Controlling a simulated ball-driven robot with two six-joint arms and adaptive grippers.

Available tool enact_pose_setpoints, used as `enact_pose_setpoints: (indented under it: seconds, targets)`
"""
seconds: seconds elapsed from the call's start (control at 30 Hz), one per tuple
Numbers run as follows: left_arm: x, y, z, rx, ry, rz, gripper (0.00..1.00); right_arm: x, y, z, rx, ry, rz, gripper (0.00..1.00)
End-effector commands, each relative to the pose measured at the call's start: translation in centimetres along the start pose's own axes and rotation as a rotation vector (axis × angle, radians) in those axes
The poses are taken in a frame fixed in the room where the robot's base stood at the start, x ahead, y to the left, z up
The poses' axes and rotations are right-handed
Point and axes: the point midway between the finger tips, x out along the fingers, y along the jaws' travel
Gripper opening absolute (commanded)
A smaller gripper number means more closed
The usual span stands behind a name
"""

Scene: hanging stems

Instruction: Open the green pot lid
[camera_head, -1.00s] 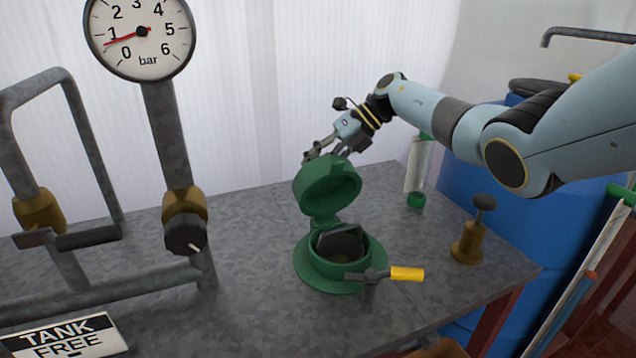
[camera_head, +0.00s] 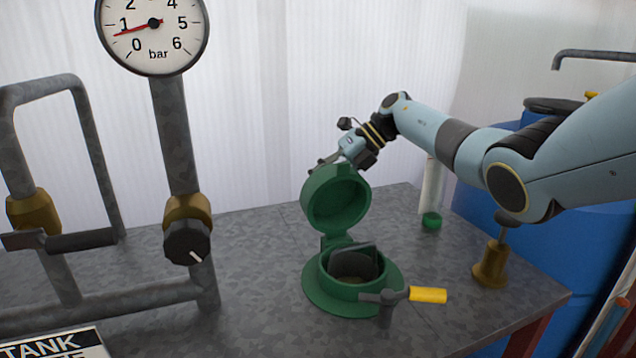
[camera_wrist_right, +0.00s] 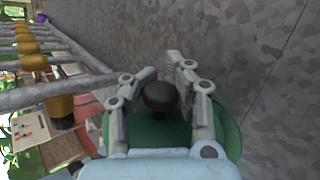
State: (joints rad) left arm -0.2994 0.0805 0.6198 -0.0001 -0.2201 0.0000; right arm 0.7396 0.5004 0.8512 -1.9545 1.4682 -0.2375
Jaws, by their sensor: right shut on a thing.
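The green pot (camera_head: 318,290) stands on the grey table with its opening showing a dark inside. Its round green lid (camera_head: 336,200) is hinged at the back and stands steeply tilted up, its hollow inside facing me. My right gripper (camera_head: 318,164) is behind the lid, its fingertips partly hidden by it. In the right wrist view my right gripper (camera_wrist_right: 162,80) has its fingers on both sides of a dark round knob (camera_wrist_right: 160,98) on the green lid (camera_wrist_right: 158,132). My left gripper is not in view.
A brass fitting (camera_head: 491,262) stands near the table's right edge. Pipes with a pressure gauge (camera_head: 152,38) rise on the left. A blue barrel (camera_head: 545,240) is behind the right side.

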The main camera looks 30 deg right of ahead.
Motion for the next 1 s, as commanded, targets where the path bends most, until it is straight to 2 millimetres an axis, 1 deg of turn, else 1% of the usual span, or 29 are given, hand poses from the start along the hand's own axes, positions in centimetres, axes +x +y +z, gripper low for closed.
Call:
enact_pose_setpoints:
  seconds: [0.03,0.3,0.33,0.67,0.77,0.87,0.97,1.0]
  targets:
    - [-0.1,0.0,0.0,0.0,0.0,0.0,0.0,-1.0,-0.2,0.8,-0.009,-0.023,-0.016,0.15]
    - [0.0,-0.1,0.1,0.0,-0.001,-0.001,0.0,-0.8,-0.2,0.5,-0.005,-0.015,-0.012,0.51]
    - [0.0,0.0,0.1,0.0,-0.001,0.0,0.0,-0.7,-0.2,0.5,-0.004,-0.014,-0.011,0.53]
    - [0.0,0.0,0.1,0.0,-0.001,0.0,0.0,-0.5,-0.2,0.3,-0.002,-0.009,-0.007,0.53]
    - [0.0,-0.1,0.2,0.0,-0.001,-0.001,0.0,-0.7,-0.2,0.3,-0.002,-0.009,-0.007,0.53]
    - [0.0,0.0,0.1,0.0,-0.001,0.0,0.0,-1.8,-0.3,0.3,-0.003,-0.011,-0.009,0.53]
    - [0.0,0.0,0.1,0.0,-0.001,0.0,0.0,-3.8,-0.3,0.3,-0.003,-0.013,-0.012,0.53]
    - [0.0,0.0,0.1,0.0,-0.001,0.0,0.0,-4.7,-0.3,0.3,-0.003,-0.013,-0.012,0.53]
